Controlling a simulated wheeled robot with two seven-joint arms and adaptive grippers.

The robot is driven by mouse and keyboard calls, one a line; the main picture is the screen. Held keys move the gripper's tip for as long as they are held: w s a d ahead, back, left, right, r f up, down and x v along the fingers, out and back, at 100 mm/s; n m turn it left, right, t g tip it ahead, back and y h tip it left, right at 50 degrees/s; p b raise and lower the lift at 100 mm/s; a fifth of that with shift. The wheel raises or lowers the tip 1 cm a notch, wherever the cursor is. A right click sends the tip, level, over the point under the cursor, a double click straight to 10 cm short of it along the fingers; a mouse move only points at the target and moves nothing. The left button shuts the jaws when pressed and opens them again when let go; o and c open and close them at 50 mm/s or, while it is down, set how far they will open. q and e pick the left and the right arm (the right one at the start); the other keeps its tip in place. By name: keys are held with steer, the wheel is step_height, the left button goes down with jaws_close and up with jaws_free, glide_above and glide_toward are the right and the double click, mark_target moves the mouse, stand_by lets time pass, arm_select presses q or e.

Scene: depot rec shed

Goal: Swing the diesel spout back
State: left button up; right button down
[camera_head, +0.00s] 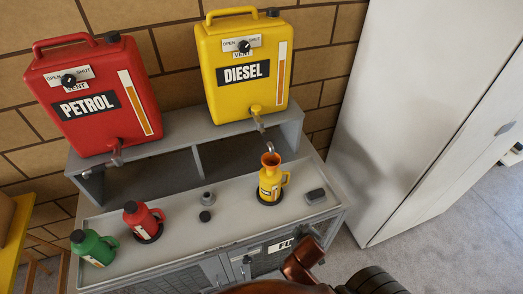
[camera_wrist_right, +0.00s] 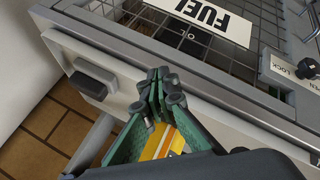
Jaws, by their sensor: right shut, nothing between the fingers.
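The yellow diesel can (camera_head: 243,88) stands on the grey shelf. Its spout (camera_head: 259,122) sticks out from the low front and points down toward an orange funnel (camera_head: 271,159). The right gripper's fingertips are not clear in the head view. My left gripper is not in view.
The red petrol can (camera_head: 90,97) stands left of the diesel can. A white cabinet (camera_head: 405,110) rises at the right.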

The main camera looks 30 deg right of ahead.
mark_target(266, 140)
steer(key=w+r+n, duration=0.1)
steer(key=r, duration=0.1)
steer(key=w+r+t+h, duration=0.1)
steer(key=w, duration=0.1)
steer(key=w+d+r+n+t+h, duration=0.1)
steer(key=w+r, duration=0.1)
steer(key=shift+w+r+n, duration=0.15)
steer(key=shift+r+n, duration=0.15)
steer(key=w+a+r+n+t, duration=0.4)
steer(key=w+a+r+n, duration=0.1)
steer(key=r, duration=0.3)
steer(key=w+a+r+n+t+h, duration=0.1)
steer(key=w+a+r+n+t, duration=0.4)
steer(key=w+a+r+n, duration=0.1)
step_height(266, 140, up, 3)
steer(key=shift+w+f+n+h, duration=0.15)
steer(key=shift+w+n+h, duration=0.15)
steer(key=shift+w+n, duration=0.3)
steer(key=w+d+r+p, duration=0.1)
steer(key=w+d+r, duration=0.2)
steer(key=w+d, duration=0.5)
steer(key=shift+p, duration=0.35)
steer(key=shift+w+f, duration=0.1)
